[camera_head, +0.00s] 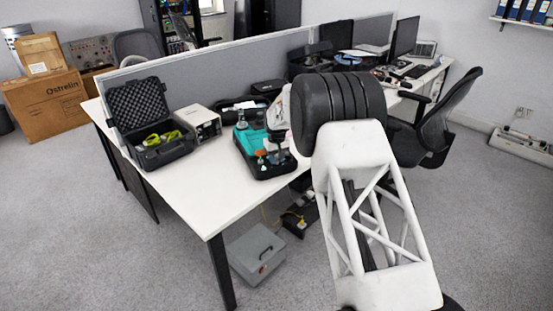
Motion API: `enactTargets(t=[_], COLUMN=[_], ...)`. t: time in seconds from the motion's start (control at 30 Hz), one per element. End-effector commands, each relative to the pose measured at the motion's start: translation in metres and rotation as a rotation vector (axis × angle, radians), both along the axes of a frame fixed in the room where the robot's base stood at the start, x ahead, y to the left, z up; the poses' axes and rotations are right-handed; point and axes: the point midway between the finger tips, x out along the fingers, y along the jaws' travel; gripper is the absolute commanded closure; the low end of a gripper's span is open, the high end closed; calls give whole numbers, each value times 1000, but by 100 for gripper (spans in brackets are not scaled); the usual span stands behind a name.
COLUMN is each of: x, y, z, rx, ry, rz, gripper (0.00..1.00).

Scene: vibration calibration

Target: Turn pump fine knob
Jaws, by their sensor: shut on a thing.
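The pump (246,140) is a teal and black unit on the white desk, with small orange-topped parts and fittings on its near end. My gripper (277,152) is small and dark in this view, at the pump's right near end below my white wrist. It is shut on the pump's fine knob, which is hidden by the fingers. My arm covers the area just right of the pump.
An open black foam-lined case (140,120) and a beige instrument box (199,122) stand left of the pump on the desk (205,195). A grey partition (215,82) runs behind. The desk's front left is clear. An office chair (440,125) stands at right.

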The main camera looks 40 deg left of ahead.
Motion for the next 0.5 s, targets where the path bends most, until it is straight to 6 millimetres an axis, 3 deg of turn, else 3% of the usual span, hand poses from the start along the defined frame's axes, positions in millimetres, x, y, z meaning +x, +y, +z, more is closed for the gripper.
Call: enactTargets(t=[0.5], x=[0], y=[0], z=[1], rx=[1], ry=[-2], rz=[254], gripper=[92])
